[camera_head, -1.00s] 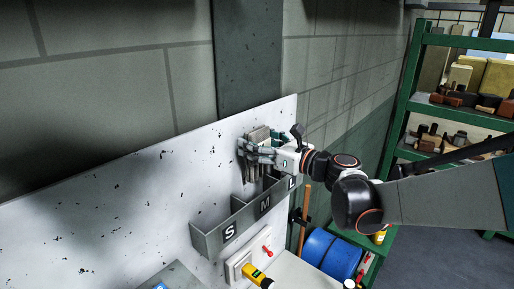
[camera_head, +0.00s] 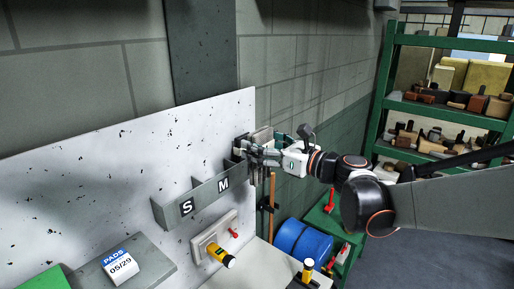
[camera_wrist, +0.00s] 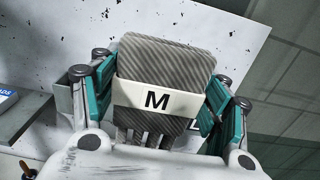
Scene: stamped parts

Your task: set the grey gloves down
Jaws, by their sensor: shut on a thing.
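The grey gloves are a ribbed bundle with a white band marked M (camera_wrist: 157,99) in the wrist view. My gripper (camera_wrist: 162,92) is shut on them, with a teal-padded finger at each side. In the head view my gripper (camera_head: 262,153) is at the right end of a grey wall rack (camera_head: 203,203). The rack's compartments marked S and M show. The right end of the rack is mostly hidden by my gripper, but part of an L shows below the gloves in the wrist view. Whether the gloves touch the rack I cannot tell.
A speckled white board (camera_head: 110,170) carries the rack. Green shelving (camera_head: 440,110) stands at the right. Open floor shows at lower right.

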